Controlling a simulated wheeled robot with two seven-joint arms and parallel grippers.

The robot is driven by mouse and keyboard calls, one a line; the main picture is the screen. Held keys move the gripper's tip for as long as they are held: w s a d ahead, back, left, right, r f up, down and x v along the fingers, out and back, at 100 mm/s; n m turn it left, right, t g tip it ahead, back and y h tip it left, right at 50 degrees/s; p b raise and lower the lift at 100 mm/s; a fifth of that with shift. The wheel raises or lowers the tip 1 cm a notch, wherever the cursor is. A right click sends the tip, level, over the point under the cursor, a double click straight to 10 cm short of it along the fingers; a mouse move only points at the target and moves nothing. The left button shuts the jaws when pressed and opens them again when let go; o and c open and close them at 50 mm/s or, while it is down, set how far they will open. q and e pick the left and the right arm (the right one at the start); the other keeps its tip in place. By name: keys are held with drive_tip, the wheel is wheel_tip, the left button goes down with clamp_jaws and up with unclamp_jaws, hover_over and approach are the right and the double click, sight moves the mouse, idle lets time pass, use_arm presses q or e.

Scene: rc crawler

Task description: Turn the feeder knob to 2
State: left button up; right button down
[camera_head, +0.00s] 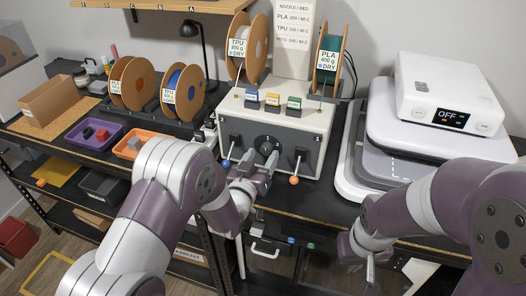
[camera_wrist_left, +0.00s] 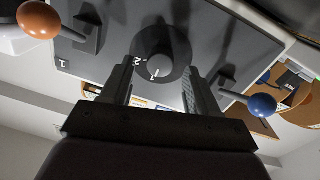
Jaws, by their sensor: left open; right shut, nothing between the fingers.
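The feeder (camera_head: 310,125) is a white box with a dark front panel. Its round black knob (camera_head: 267,143) sits mid-panel, between a blue-balled lever (camera_head: 227,163) and an orange-balled lever (camera_head: 294,180). My left gripper (camera_head: 259,164) is open just in front of the knob. In the left wrist view, the knob (camera_wrist_left: 160,62) shows between the two open fingers, with a small white mark near its rim. A white 2 is beside it and a 1 is further left. I cannot tell whether the fingers touch the knob. My right gripper (camera_head: 369,268) is shut and empty, low at the right.
Filament spools (camera_head: 328,52) stand on and beside the feeder. A white printer-like machine with an OFF display (camera_head: 450,118) is at the right. Purple (camera_head: 92,134) and orange (camera_head: 135,146) trays lie at the left. The black table edge runs below the feeder.

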use_arm(q)
drive_tip(key=shift+w+d, duration=0.2)
drive_tip(key=shift+w, duration=0.5)
drive_tip(key=c, duration=1)
drive_tip(key=shift+c, duration=0.2)
